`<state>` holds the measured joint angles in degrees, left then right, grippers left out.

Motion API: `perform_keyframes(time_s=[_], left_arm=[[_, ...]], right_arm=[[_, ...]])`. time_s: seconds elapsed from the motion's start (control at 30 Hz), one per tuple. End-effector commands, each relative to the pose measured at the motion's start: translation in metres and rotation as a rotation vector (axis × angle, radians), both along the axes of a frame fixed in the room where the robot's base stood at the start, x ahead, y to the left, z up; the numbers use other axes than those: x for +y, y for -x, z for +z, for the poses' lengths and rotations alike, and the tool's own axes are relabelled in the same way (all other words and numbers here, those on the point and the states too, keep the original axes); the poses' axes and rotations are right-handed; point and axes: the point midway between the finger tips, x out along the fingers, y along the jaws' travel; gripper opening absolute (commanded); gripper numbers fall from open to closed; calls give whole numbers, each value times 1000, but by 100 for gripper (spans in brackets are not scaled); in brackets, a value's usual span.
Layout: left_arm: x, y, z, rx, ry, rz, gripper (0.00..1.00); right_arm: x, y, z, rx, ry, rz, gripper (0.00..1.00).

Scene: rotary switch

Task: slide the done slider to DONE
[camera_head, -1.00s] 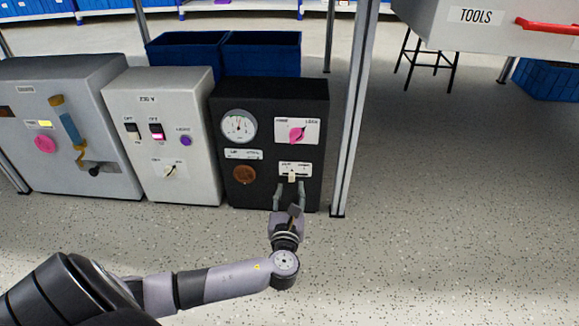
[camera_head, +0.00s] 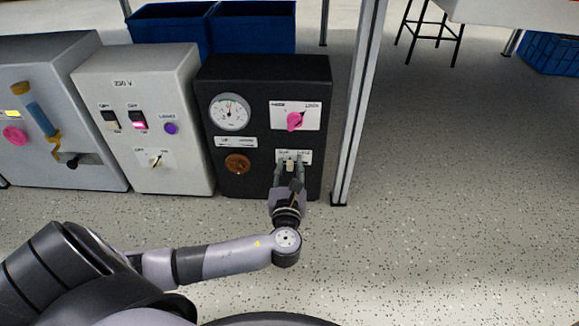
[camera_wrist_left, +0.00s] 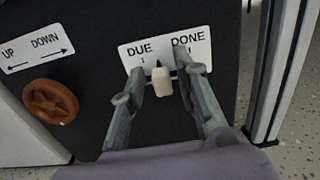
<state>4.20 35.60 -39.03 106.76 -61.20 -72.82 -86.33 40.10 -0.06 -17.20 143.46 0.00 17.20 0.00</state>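The done slider is a small cream knob (camera_head: 290,165) low on the right of the black panel box (camera_head: 256,125). In the left wrist view the knob (camera_wrist_left: 163,82) sits below the middle of a white label (camera_wrist_left: 133,55), with DUE to its left and DONE to its right. My left gripper (camera_head: 290,172) is at the panel with one finger on each side of the knob. In the left wrist view the fingers (camera_wrist_left: 162,82) are apart, with gaps beside the knob; I cannot tell whether either touches it. My right gripper is not in view.
A brown round knob (camera_head: 237,164), a gauge (camera_head: 230,112) and a pink rotary switch (camera_head: 295,121) share the panel. A metal post (camera_head: 357,105) stands close to its right. A grey switch box (camera_head: 150,110) stands to its left. The floor in front is clear.

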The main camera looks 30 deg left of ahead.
Motion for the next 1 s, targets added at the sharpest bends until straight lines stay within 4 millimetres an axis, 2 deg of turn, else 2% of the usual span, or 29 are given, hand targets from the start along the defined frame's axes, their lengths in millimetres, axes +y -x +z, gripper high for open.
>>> perform_keyframes(time_s=[0.4, 1.0], left_arm=[[0, 0, 0, 0, 0, 0, 0], [0, -2, 0, 0, -1, 1, 0]], right_arm=[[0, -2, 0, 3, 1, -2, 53], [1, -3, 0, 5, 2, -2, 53]])
